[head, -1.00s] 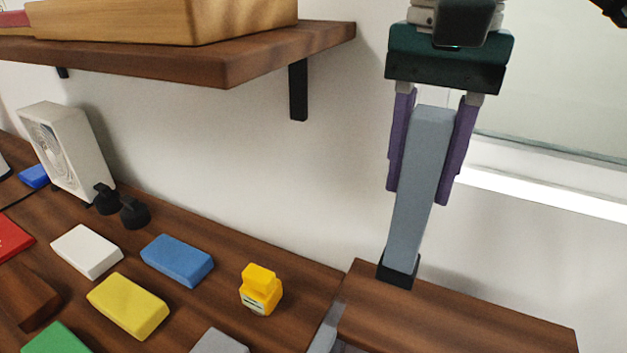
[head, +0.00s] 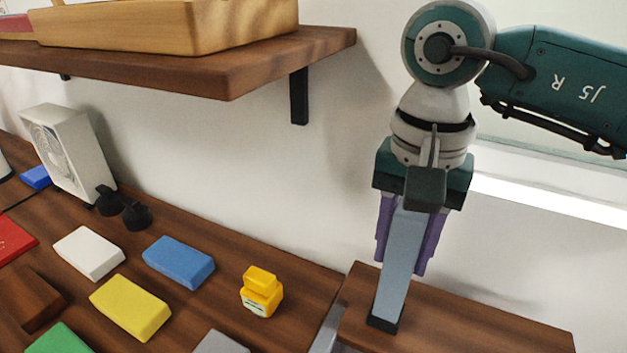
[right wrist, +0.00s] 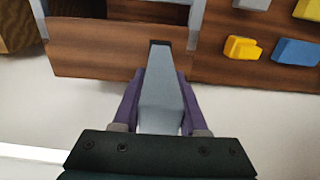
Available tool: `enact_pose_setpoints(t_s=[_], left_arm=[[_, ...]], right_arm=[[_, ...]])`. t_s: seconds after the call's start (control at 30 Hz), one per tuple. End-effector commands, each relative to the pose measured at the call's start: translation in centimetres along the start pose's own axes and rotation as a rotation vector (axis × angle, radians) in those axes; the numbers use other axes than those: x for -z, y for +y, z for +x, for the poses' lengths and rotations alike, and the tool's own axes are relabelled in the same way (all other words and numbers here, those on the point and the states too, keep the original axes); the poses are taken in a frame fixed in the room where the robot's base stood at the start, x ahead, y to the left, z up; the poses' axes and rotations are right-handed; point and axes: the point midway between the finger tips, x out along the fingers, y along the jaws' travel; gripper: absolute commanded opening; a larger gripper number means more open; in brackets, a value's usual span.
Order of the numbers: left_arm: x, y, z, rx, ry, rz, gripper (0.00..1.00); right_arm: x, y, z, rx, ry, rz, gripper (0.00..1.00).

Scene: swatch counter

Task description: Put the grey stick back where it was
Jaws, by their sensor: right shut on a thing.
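The grey stick (head: 402,262) is a long blue-grey bar with a black end piece (head: 383,322) at its bottom. My right gripper (head: 405,262) is shut on its upper part, with the purple fingers on either side. The stick hangs nearly upright, leaning slightly. Its black end is over the front left part of the small wooden surface (head: 480,318); I cannot tell whether it touches. In the right wrist view the stick (right wrist: 160,95) runs away from my gripper (right wrist: 157,92) toward the wooden surface (right wrist: 95,62). My left gripper is not in view.
A wooden counter (head: 215,270) on the left holds a yellow bottle-like item (head: 261,292), blue (head: 179,262), white (head: 89,252) and yellow (head: 130,307) blocks and a white fan-like box (head: 68,150). A wall shelf (head: 230,78) is above. A gap separates the counter from the small surface.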

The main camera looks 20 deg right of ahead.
Motion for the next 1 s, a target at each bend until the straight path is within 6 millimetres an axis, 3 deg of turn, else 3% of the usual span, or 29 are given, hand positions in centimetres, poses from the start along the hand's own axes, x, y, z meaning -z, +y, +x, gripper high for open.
enact_pose_setpoints(t_s=[0.03,0.3,0.67,1.0], left_arm=[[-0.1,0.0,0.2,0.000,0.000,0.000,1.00],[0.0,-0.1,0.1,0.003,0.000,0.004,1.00],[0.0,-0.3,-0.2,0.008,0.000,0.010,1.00],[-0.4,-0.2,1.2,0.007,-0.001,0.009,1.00]], right_arm=[[0.0,0.0,0.2,0.000,0.001,0.000,0.43],[0.0,0.0,0.1,0.000,0.000,0.000,0.72],[0.1,-0.1,-0.7,0.003,0.002,-0.001,0.72],[0.1,-0.1,-8.0,0.005,0.007,-0.001,0.72]])
